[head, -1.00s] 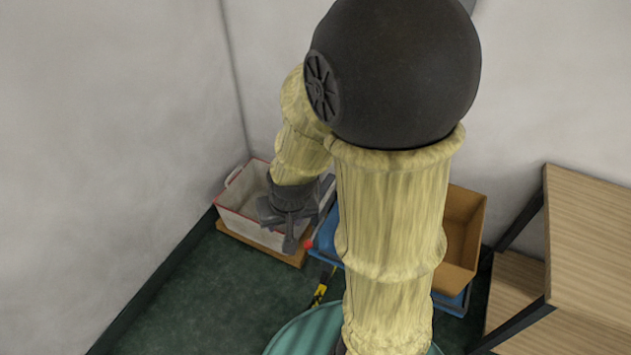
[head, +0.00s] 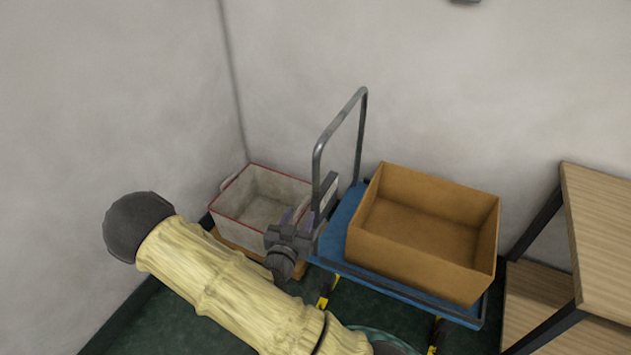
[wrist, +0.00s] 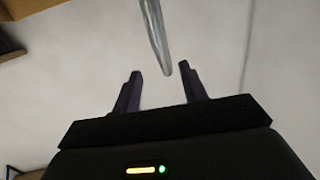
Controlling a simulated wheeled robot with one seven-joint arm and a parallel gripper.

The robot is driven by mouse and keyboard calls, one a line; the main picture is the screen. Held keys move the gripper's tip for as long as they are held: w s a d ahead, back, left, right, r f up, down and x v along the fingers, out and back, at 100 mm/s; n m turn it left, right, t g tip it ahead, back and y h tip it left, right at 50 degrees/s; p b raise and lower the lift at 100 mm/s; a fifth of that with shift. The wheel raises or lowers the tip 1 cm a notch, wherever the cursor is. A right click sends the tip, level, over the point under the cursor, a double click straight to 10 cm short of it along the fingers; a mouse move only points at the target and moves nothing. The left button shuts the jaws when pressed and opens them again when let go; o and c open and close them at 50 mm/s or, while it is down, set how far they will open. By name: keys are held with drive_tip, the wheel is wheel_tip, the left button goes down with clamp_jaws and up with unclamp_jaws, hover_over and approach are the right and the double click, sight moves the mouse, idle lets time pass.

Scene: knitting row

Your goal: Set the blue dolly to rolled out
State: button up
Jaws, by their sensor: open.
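The blue dolly (head: 342,222) stands by the back wall with a grey tubular push handle (head: 362,120) rising at its left end. An open brown box (head: 425,215) sits on its deck. My gripper (head: 318,202) is at the lower part of the handle's nearer post, with its fingers apart. In the wrist view my open gripper (wrist: 164,84) has the grey handle bar (wrist: 154,32) reaching down toward the gap between its fingers. I cannot tell whether the fingers touch the bar. The arm hides part of the floor in front of the dolly.
A white crate with a red rim (head: 258,200) stands in the corner, close left of the dolly, on a wooden base. A wooden shelf unit (head: 605,225) with dark legs is at the right. Green floor (head: 175,325) shows at the lower left. Walls close the back and left.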

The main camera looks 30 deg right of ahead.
sight(316, 176)
drive_tip(key=shift+a+r+t, duration=0.1)
drive_tip(key=shift+r+t, duration=0.1)
drive_tip(key=shift+t, duration=0.2)
drive_tip(key=p+x, duration=0.1)
drive_tip(key=x, duration=1.5)
drive_tip(key=shift+s+d+r, duration=0.1)
drive_tip(key=shift+d, duration=0.1)
drive_tip(key=shift+w+d+p, duration=0.25)
drive_tip(key=shift+w+p, duration=0.05)
drive_tip(key=shift+w, duration=0.3)
drive_tip(key=shift+s, duration=0.1)
clamp_jaws()
